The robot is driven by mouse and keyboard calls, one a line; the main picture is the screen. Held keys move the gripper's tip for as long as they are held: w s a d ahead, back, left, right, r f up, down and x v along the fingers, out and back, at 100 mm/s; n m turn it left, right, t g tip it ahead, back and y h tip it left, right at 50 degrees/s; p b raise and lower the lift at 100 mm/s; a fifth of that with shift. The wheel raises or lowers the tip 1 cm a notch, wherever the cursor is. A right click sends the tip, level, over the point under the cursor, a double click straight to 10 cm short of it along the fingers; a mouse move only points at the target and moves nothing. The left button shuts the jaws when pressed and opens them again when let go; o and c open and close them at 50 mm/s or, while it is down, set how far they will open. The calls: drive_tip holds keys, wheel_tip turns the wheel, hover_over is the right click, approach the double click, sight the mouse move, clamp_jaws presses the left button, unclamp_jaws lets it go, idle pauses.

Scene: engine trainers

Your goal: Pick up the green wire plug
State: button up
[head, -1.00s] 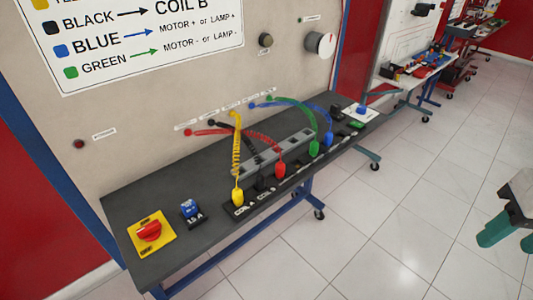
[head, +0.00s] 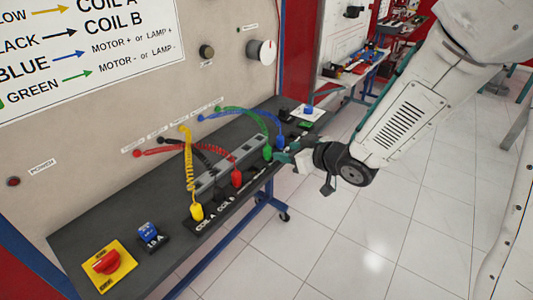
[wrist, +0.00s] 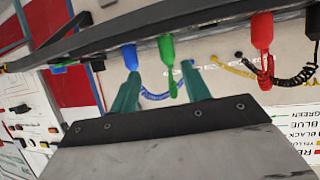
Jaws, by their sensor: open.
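The green wire plug (head: 267,153) hangs at the front edge of the bench panel, between the blue and red plugs, with its green coiled wire (head: 236,110) arching to the wall panel. In the wrist view, which is upside down, the green plug (wrist: 167,58) shows between the two teal fingers of my gripper (wrist: 160,71). The fingers are open, with a gap visible on each side of the plug. In the head view my gripper (head: 284,156) is right beside the green plug and partly overlaps it. I cannot tell how deep the fingers reach.
The blue plug (wrist: 131,57) is close beside one finger. The red plug (wrist: 262,32) is further off. A yellow plug (head: 197,211), a blue 15 A block (head: 150,232) and a red rotary switch (head: 107,262) are further along the bench. The floor in front is clear.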

sight(267, 150)
drive_tip(key=shift+y, duration=0.3)
drive_tip(key=x, duration=0.8)
drive_tip(key=shift+s+a+f, duration=0.15)
drive_tip(key=shift+s+a, duration=0.15)
drive_tip(key=shift+a, duration=0.1)
clamp_jaws()
